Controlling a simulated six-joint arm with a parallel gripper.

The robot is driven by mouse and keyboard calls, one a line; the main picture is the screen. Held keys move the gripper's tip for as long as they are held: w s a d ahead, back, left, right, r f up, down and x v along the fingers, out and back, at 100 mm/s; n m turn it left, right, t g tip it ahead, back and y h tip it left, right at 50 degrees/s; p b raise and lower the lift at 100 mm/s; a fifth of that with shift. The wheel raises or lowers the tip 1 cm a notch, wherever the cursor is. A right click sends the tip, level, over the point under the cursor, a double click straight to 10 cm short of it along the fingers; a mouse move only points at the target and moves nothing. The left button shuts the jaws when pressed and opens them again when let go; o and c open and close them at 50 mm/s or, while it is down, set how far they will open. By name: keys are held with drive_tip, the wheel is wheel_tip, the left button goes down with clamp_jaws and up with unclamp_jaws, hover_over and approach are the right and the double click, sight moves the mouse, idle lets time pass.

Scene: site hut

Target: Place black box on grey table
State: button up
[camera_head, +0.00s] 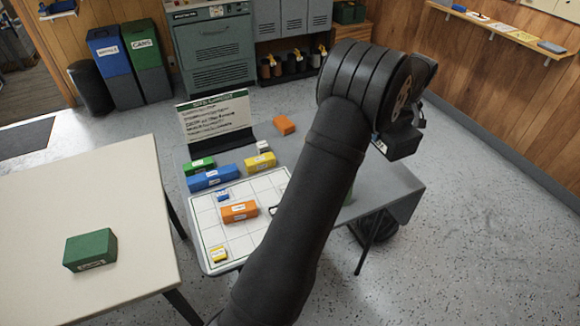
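The grey table (400,187) stands in the middle, partly covered by my arm. I cannot make out a black box for certain. A small dark block shape (398,143) shows at the end of my arm; I cannot tell if it is part of my wrist or a separate box. My gripper (412,112) is up above the right part of the grey table, mostly behind my wrist. Its fingers are hidden, so its opening and any hold do not show.
The grey table carries a white grid board (212,230), orange, blue, yellow and green boxes, and a sign (215,120). A pale table (70,200) at left holds a green box (90,249). The grey table's right end looks clear.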

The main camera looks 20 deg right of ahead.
wheel_tip(320, 180, down, 8)
drive_tip(key=w+f, duration=0.2)
drive_tip(key=w, duration=0.1)
drive_tip(key=w+a+f, duration=0.1)
drive_tip(key=w+f, duration=0.2)
drive_tip(key=w, duration=0.1)
drive_tip(key=w+a+f, duration=0.1)
drive_tip(key=w+f, duration=0.1)
drive_tip(key=w, duration=0.2)
drive_tip(key=shift+w+a+f, duration=0.1)
drive_tip(key=shift+w+f, duration=0.1)
drive_tip(key=shift+w, duration=0.05)
drive_tip(key=shift+f, duration=1.95)
drive_tip(key=shift+f, duration=0.1)
drive_tip(key=o, duration=1)
drive_tip(key=shift+f, duration=0.1)
wheel_tip(320, 180, up, 12)
drive_tip(key=s, duration=0.1)
drive_tip(key=shift+s, duration=0.4)
